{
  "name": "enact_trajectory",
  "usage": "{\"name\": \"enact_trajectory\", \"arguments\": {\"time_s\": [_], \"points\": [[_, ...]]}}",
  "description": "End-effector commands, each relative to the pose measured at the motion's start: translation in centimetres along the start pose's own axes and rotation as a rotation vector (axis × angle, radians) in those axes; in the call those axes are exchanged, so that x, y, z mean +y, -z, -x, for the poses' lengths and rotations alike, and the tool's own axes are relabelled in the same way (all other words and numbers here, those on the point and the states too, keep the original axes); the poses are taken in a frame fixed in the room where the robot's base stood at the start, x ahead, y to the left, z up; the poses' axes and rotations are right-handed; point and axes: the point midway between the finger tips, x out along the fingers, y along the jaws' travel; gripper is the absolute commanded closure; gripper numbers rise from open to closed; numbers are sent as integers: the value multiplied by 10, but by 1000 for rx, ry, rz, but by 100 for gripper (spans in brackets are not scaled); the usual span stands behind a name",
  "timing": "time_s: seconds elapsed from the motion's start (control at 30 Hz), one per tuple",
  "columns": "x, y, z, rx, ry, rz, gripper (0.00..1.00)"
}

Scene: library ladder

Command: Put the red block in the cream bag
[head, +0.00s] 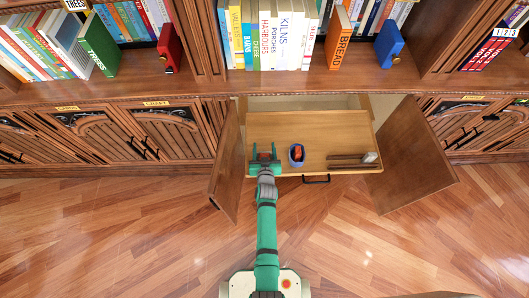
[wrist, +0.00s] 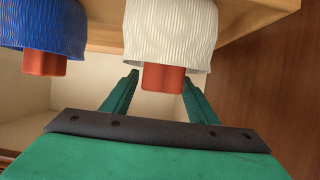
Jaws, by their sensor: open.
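In the wrist view a cream bag (wrist: 168,30) with a wavy surface is in the middle. A red block (wrist: 163,79) shows at its mouth, partly inside it. My gripper (wrist: 158,80) is open, with one green finger on each side of this block; gaps show between fingers and block. A blue bag (wrist: 42,25) is to the left, with another red piece (wrist: 44,63) at its mouth. In the head view my gripper (head: 264,153) is over the left part of a pulled-out wooden board and hides most of the cream bag. The blue bag (head: 297,160) is just right of it.
The wooden board (head: 330,130) extends from an open cabinet between two open doors (head: 228,165) (head: 415,150). Brown rods with a pale grey end (head: 370,157) lie at its right. A black handle (head: 316,179) is on its front. Books fill the shelf above.

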Motion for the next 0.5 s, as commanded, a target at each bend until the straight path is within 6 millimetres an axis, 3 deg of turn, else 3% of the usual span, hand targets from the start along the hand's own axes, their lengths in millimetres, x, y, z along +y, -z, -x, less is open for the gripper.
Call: {"name": "enact_trajectory", "arguments": {"time_s": [0.17,0.5], "points": [[1,10,8,0,-1,-1,47],[0,8,71,-2,0,0,47]]}}
